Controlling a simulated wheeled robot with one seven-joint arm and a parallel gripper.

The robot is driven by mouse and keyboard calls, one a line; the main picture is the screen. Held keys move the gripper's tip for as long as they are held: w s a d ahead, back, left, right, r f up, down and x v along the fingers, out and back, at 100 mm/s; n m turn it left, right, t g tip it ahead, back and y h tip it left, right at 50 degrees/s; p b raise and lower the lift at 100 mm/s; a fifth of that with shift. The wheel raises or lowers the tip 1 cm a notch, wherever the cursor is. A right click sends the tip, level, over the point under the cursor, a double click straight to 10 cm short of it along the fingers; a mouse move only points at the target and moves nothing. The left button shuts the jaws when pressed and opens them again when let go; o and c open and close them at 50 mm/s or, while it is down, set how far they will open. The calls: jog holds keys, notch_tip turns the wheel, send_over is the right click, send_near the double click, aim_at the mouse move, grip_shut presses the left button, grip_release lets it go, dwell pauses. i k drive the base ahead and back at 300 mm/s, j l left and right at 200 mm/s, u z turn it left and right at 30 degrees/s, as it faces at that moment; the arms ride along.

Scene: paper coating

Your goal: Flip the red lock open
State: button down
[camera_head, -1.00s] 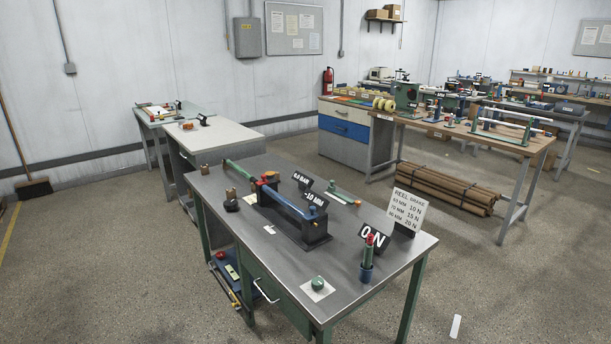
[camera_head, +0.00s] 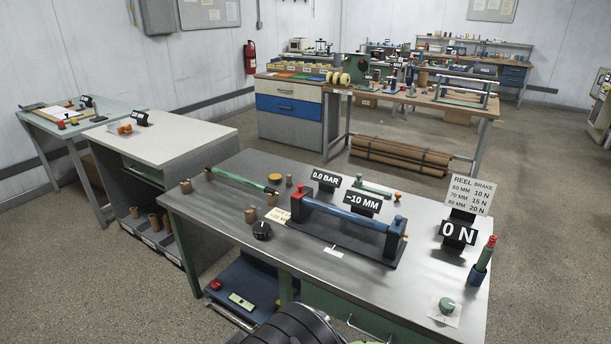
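A long black fixture (camera_head: 345,240) holding a blue bar (camera_head: 345,214) stands on the grey metal table (camera_head: 210,215). My gripper is not in view; only a dark round part of my own arm shows at the bottom edge, in front of the table.
Signs reading 0.0 BAR (camera_head: 326,178), -10 MM (camera_head: 362,202) and 0 N (camera_head: 459,234) stand around the fixture. A green bar (camera_head: 240,181) lies behind left, a black knob (camera_head: 262,230) in front left.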

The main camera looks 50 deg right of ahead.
aim_at(300, 193)
jog(key=i+l, duration=0.2)
jog(key=i, duration=0.25)
jog(key=i+l, duration=0.2)
jog(key=i, duration=0.25)
jog(key=i+l, duration=0.2)
jog(key=i, duration=0.2)
